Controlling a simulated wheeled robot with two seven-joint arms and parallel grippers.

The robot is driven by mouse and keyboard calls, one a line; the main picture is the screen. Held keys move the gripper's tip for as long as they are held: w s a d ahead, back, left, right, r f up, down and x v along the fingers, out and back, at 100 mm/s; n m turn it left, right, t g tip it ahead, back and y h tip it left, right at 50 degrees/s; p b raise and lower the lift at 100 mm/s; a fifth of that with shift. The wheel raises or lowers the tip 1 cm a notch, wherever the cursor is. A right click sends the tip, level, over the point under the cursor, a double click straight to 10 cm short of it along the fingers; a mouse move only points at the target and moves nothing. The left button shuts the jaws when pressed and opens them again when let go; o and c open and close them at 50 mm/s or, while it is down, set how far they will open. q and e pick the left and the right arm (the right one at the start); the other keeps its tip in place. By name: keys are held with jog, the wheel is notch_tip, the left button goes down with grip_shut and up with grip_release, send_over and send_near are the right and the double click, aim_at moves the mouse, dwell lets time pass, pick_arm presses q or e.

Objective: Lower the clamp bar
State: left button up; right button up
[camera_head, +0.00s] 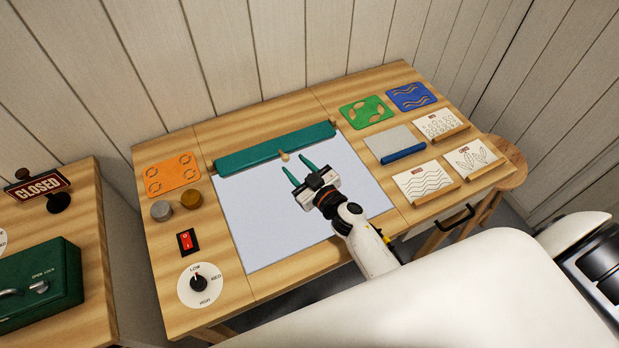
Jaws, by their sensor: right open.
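The clamp bar (250,152) is a long dark green bar along the back edge of a pale grey-blue sheet or panel (260,215) on the wooden table. A small light wooden knob (284,156) sticks out from the middle of its front edge. I cannot tell from this view how far the bar is raised. My right gripper (297,170) is over the back middle of the panel, its green fingers apart and pointing at the bar. It is empty, just in front of the knob and apparently not touching it. My left gripper is not in view.
Left of the panel are an orange stencil (172,175), two small round pots, a red switch (187,241) and a dial (200,285). To the right are green and blue stencils, a blue-edged scraper (403,152) and pattern cards (425,181). A side table (85,215) holds a green cash box.

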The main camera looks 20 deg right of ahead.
jog(key=v, duration=0.6)
jog(key=shift+s, duration=0.15)
dwell(0.3)
